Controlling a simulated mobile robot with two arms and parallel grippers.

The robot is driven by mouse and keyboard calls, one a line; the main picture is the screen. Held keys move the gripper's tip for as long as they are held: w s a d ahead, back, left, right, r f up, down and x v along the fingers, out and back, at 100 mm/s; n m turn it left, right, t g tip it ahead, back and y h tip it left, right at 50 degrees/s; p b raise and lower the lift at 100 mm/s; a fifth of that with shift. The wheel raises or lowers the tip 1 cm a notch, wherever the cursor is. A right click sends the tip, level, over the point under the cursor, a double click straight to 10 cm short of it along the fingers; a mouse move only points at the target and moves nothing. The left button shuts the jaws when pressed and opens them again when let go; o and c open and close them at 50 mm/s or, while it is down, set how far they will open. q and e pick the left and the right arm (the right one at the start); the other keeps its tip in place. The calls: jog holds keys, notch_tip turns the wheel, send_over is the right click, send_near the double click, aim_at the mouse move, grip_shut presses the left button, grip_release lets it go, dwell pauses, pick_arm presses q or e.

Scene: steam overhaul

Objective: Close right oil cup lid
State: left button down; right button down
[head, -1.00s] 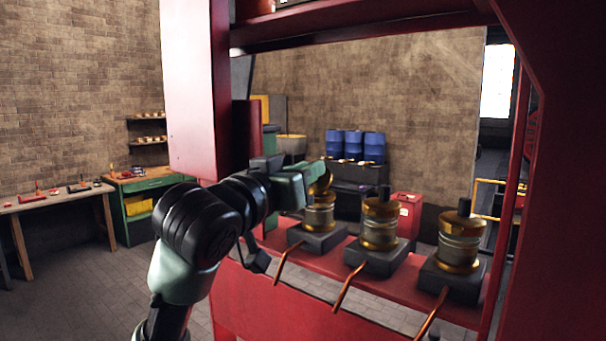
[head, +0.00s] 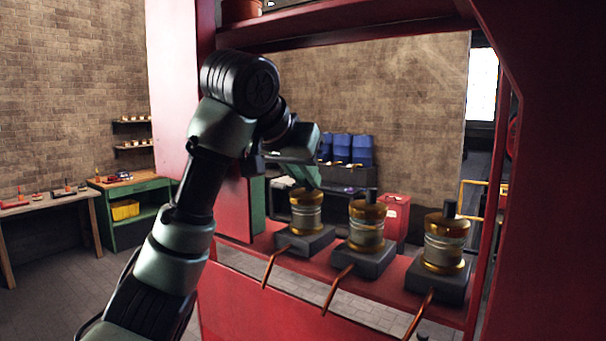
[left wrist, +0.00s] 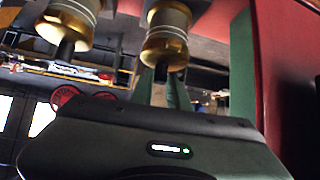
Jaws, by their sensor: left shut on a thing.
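Three brass oil cups stand in a row on a red ledge (head: 385,278): a left one (head: 305,212), a middle one (head: 366,226) and a right one (head: 444,244). The middle and right ones have upright dark knobs and flat lids. The left cup's lid also looks flat; its top is partly hidden by my left gripper (head: 314,180), which comes down onto it. In the left wrist view the picture is inverted, and the green fingers (left wrist: 164,92) meet at the dark knob of the nearest cup (left wrist: 167,38). My right gripper does not show.
A red post (head: 182,75) stands left of the ledge and a red frame edge (head: 520,150) at right. Copper pipes (head: 338,288) jut from the cup bases.

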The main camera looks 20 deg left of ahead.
pick_arm(q)
jog(key=shift+w+r, duration=0.1)
dwell(0.5)
jog(key=c, duration=1.4)
grip_release()
jog(key=shift+o, duration=0.2)
jog(key=shift+s+r+b, duration=0.25)
jog(key=shift+s+b, duration=0.05)
jog(key=b+v, duration=0.2)
jog(key=v, duration=0.4)
jog(key=shift+s+r, duration=0.25)
jog(key=shift+r, duration=0.05)
